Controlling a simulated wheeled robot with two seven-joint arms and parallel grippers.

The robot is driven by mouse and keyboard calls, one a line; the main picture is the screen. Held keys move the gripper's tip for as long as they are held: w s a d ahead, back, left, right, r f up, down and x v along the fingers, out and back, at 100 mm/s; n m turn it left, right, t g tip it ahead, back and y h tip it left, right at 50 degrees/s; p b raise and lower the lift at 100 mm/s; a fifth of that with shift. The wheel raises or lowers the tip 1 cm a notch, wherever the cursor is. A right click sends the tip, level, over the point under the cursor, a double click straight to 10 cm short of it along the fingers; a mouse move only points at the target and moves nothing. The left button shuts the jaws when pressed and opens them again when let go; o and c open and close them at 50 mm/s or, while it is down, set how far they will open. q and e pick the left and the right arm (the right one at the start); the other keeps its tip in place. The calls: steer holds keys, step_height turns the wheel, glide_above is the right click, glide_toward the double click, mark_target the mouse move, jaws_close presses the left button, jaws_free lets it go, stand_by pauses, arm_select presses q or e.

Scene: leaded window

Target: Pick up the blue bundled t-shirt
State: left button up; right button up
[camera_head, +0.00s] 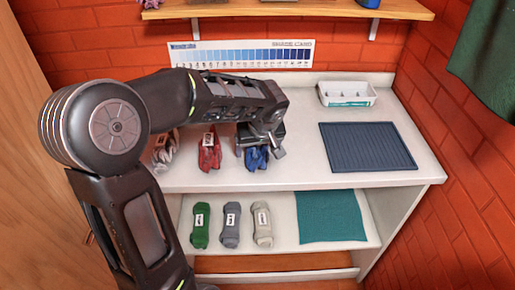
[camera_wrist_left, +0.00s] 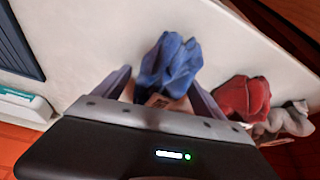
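The blue bundled t-shirt (camera_head: 257,157) lies on the white counter, partly hidden under my left gripper in the head view. In the left wrist view the blue t-shirt (camera_wrist_left: 171,66) sits between the two spread fingers, with its pale label toward the palm. My left gripper (camera_head: 262,147) is open around the near part of the bundle; I cannot tell whether a finger touches it. The left gripper's fingers (camera_wrist_left: 160,88) also show in the wrist view. My right gripper is in neither view.
A red bundle (camera_head: 209,152) and a grey-white bundle (camera_head: 164,152) lie left of the blue one. A dark ribbed mat (camera_head: 366,146) and a white tray (camera_head: 346,94) are right. Green, grey and beige rolls (camera_head: 262,224) and a teal cloth (camera_head: 331,216) occupy the shelf below.

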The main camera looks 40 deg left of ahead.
arm_select(q)
steer(key=c, duration=1.4)
step_height(320, 180, up, 10)
steer(key=shift+r, duration=0.1)
stand_by(0.5)
